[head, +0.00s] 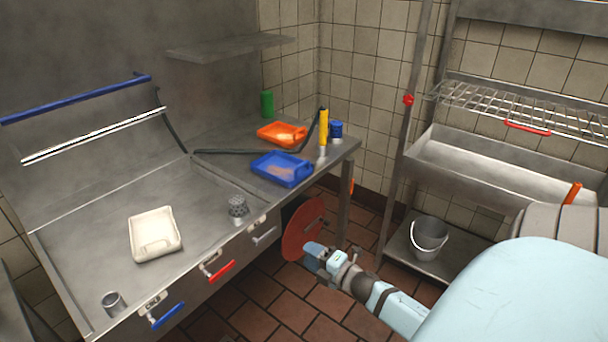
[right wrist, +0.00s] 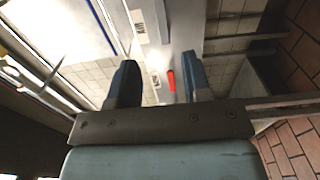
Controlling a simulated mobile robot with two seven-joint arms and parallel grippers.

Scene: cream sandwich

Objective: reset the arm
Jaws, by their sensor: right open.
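My right arm comes in from the lower right in the head view. Its gripper (head: 313,256) hangs over the tiled floor in front of the steel counter, close to a dark red disc (head: 303,229). In the right wrist view the two fingers of my right gripper (right wrist: 157,88) stand apart with nothing between them. Behind the gap a red handle (right wrist: 171,80) shows on the counter front. My left gripper is not in the head view.
A bucket (head: 428,238) stands on a low shelf at right. Floor between is clear.

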